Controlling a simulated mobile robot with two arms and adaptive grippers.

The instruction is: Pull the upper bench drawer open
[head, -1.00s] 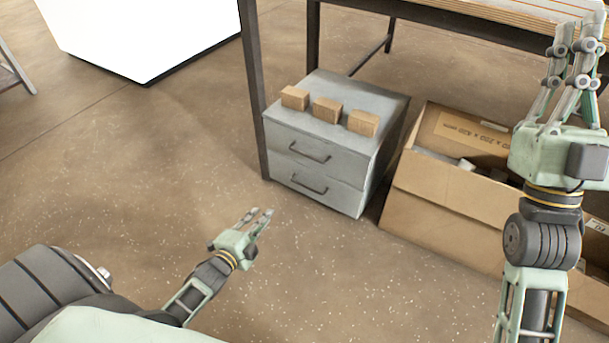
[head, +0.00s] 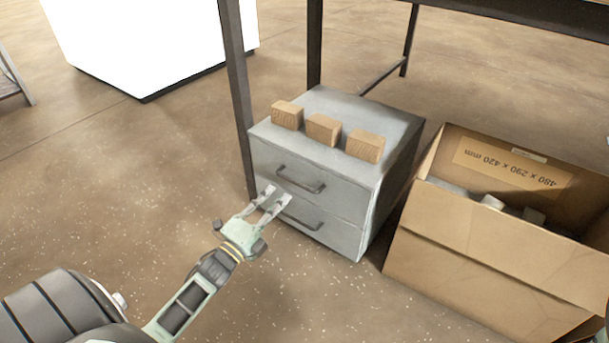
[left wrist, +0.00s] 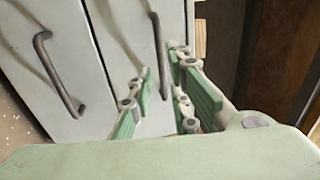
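The grey bench cabinet (head: 335,103) has two drawers, both flush with the front. The upper drawer's dark bar handle (head: 301,180) shows above the lower handle (head: 302,221). My left gripper (head: 278,195) is open in front of the cabinet, its fingers pointing at the drawer fronts near the upper handle's left end. In the left wrist view the picture is turned, with the cabinet top to the right. There the upper handle (left wrist: 157,50) appears between the open fingers (left wrist: 163,75), and the lower handle (left wrist: 45,58) lies left of them. I cannot tell whether they touch. My right gripper is out of view.
Three wooden blocks (head: 322,129) sit in a row on the cabinet top. An open cardboard box (head: 480,255) stands close on the right. A dark bench leg (head: 237,85) rises by the cabinet's left side. The floor in front is clear.

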